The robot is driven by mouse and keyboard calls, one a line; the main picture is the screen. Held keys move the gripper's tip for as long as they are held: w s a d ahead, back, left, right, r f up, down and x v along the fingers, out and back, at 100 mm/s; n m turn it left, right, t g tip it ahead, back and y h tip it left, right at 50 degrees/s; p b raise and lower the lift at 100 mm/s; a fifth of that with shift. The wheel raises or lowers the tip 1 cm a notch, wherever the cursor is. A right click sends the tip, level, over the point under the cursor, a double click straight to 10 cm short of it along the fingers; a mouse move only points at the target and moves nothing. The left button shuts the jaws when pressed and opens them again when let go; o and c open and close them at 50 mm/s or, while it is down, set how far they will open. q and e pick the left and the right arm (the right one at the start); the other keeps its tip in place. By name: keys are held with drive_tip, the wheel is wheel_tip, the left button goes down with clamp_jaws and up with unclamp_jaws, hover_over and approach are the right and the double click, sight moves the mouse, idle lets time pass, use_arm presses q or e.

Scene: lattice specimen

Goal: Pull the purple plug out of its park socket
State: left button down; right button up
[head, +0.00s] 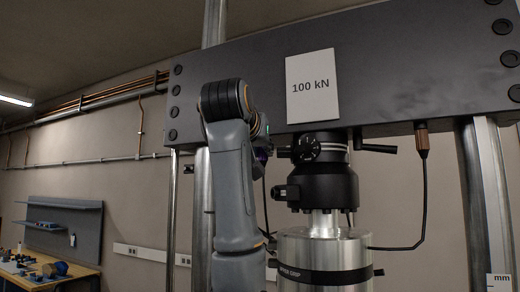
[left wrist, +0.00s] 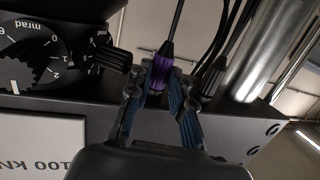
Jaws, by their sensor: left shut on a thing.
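The purple plug (left wrist: 161,66) is between the fingertips of my left gripper (left wrist: 160,78) in the left wrist view. The gripper is shut on it, and a dark cable runs from the plug to the top of that picture. The park socket is hidden by the fingers, so I cannot tell how deep the plug sits. My right gripper is not in view.
The dark crosshead (head: 400,70) bears a white "100 kN" sign (head: 311,87). Just right of my wrist is the black dial unit (head: 320,147) above the upper grip (head: 318,250). A dial (left wrist: 35,50) and black knob (left wrist: 111,60) are close to the fingers. A workbench (head: 50,280) stands far left.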

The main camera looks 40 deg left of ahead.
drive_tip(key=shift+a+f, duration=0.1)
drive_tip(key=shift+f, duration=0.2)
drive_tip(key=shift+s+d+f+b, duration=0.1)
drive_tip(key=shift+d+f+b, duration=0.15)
drive_tip(key=shift+b, duration=0.2)
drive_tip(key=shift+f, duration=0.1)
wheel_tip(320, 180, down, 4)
drive_tip(key=b, duration=0.4)
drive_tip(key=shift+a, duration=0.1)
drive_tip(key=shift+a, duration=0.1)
idle(0.3)
